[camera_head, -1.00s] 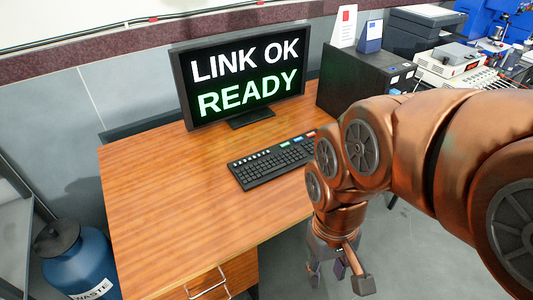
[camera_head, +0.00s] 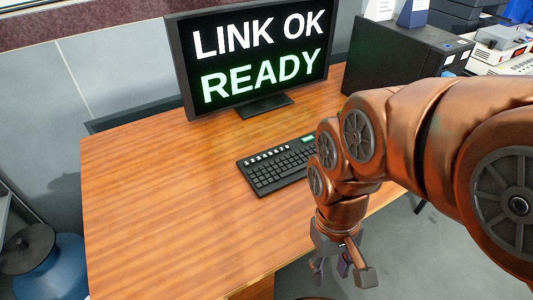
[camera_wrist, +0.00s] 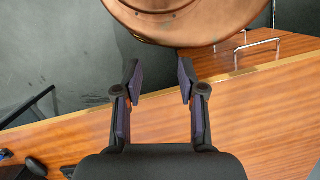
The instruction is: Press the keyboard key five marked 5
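The black keyboard (camera_head: 277,170) lies on the wooden desk, below the monitor. Its right part is hidden behind my arm in the head view. The 5 key cannot be made out at this size. My gripper (camera_head: 342,280) hangs pointing down at the desk's front edge, to the right of and nearer than the keyboard, apart from it. In the wrist view, my gripper (camera_wrist: 160,78) shows two dark fingers spread apart with nothing between them.
The monitor (camera_head: 250,55) reads LINK OK READY. A black box (camera_head: 400,58) stands at the desk's right rear. A blue waste drum (camera_head: 45,268) is on the floor at left. The desk's left half (camera_head: 160,190) is clear. Drawer handles (camera_wrist: 257,45) show in the wrist view.

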